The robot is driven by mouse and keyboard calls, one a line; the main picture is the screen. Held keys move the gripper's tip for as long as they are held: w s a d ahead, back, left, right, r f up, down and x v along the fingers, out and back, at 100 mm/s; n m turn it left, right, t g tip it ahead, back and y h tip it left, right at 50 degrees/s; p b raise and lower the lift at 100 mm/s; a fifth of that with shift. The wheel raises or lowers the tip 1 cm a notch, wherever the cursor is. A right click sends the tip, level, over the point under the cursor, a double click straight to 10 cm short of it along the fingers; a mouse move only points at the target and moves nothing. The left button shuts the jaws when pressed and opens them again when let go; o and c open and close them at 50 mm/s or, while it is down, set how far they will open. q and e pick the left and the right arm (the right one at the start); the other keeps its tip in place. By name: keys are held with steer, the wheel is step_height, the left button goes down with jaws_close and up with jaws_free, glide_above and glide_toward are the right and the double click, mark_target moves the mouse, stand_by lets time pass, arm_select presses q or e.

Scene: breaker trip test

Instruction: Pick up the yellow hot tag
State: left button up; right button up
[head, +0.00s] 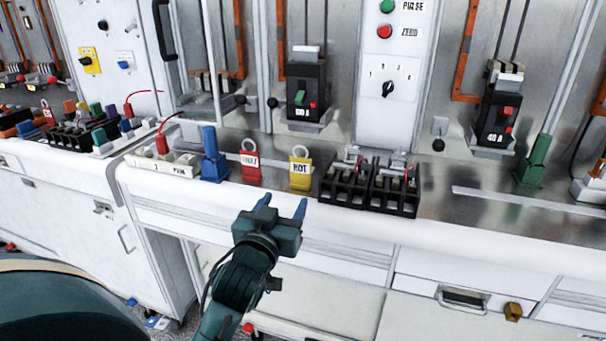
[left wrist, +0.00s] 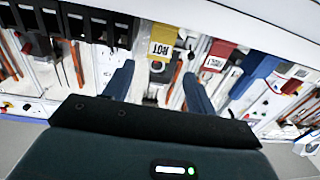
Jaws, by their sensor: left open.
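The yellow hot tag (head: 300,172) stands upright on the bench near its front edge, with a ring on top and the word HOT on a white label. The red tag (head: 250,164) stands just left of it. My left gripper (head: 281,207) is open and empty, in front of and below the yellow tag, apart from it. In the left wrist view the yellow tag (left wrist: 162,42) appears beyond the gap between the two blue fingertips (left wrist: 158,80). My right gripper is not in view.
A black terminal block (head: 370,187) sits right of the yellow tag. A blue clamp-like piece (head: 213,158) stands left of the red tag. Breakers (head: 306,90) stand behind on the panel. The bench right of the terminal block has a bare strip (head: 480,215).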

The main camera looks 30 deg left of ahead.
arm_select(q)
glide_toward(300, 171)
steer(key=x, duration=0.2)
steer(key=shift+w+d, duration=0.1)
steer(key=shift+w, duration=0.3)
steer(key=p+x, duration=0.1)
steer(key=x, duration=0.4)
steer(key=shift+a+r, duration=0.1)
steer(key=shift+a, duration=0.1)
steer(key=c, duration=0.7)
